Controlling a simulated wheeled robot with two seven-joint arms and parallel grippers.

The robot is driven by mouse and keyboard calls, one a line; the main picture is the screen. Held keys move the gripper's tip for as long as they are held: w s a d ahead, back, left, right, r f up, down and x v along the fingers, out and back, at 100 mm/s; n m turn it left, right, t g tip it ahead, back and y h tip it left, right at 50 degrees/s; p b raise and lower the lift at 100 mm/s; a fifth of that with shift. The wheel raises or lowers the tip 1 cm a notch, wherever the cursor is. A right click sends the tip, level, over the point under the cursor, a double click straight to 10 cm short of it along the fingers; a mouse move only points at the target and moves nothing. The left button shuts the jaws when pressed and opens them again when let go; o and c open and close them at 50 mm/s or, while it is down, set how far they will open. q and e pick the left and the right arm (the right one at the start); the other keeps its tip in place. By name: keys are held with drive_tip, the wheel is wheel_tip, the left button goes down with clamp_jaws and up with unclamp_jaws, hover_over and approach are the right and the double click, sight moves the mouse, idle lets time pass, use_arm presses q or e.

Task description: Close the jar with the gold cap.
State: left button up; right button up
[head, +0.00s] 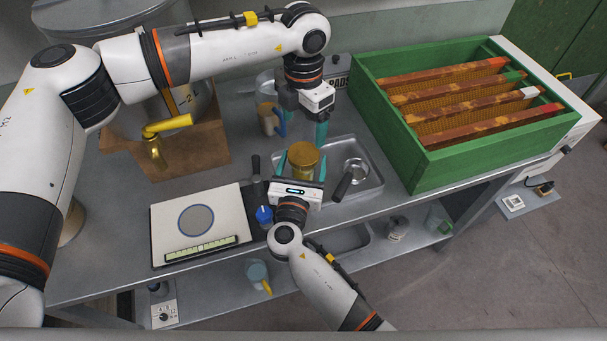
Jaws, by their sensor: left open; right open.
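A round gold-topped jar (303,154) stands near the front middle of the bench, at the left end of a metal tray. Its top looks like the gold cap; I cannot tell whether it is seated or tightened. My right gripper (302,165) reaches in from the front, with one open teal finger on each side of the jar. Its white body hides the jar's lower part. I cannot tell whether the fingers touch it. My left gripper (321,133) points down just behind and right of the jar, open, with nothing seen in it.
The metal tray (374,181) holds a round metal item and a dark-handled tool. A green hive box (395,150) with frames stands right. A scale (160,225) lies front left. A mug (268,118) stands behind the jar. A brass tap (167,125) juts out left.

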sight(304, 153)
drive_tip(key=shift+w, duration=0.35)
clamp_jaws()
use_arm(q)
drive_tip(key=n, duration=1.8)
drive_tip(key=shift+f, duration=4)
